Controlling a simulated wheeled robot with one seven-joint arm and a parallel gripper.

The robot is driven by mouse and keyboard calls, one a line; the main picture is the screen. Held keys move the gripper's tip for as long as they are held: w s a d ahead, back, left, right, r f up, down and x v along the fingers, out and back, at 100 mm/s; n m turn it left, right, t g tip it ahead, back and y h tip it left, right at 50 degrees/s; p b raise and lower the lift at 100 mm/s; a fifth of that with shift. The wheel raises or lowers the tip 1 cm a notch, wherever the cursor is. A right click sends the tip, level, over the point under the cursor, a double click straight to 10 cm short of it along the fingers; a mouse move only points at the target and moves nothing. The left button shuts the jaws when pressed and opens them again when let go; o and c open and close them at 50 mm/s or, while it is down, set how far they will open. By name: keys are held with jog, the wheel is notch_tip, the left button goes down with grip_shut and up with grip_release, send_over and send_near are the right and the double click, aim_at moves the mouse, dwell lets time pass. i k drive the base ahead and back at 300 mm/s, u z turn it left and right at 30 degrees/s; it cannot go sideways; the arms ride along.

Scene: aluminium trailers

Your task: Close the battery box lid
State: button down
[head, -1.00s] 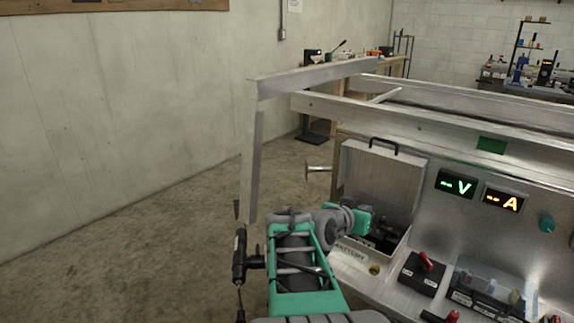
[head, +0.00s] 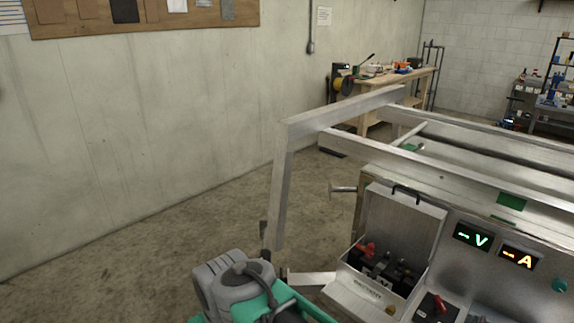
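The battery box (head: 358,294) is a metal box at the lower right of the head view, with a label on its front. Its lid (head: 402,228) is open and stands upright at the back, with a black handle (head: 406,193) on its top edge. Inside the open box, a red terminal cap (head: 367,248) and dark battery parts show. My arm's grey and green links fill the bottom of the view, left of the box. My gripper cannot be made out; no fingers show on or beside the lid.
A panel with lit V (head: 473,237) and A (head: 518,258) displays is right of the box, with a red-handled switch (head: 436,303) below. An aluminium post (head: 280,200) and rails stand left and behind. The floor at left is clear.

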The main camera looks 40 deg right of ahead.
aim_at(419, 224)
jog(key=z, duration=1.45)
jog(key=i, duration=0.35)
jog(key=u, duration=1.4)
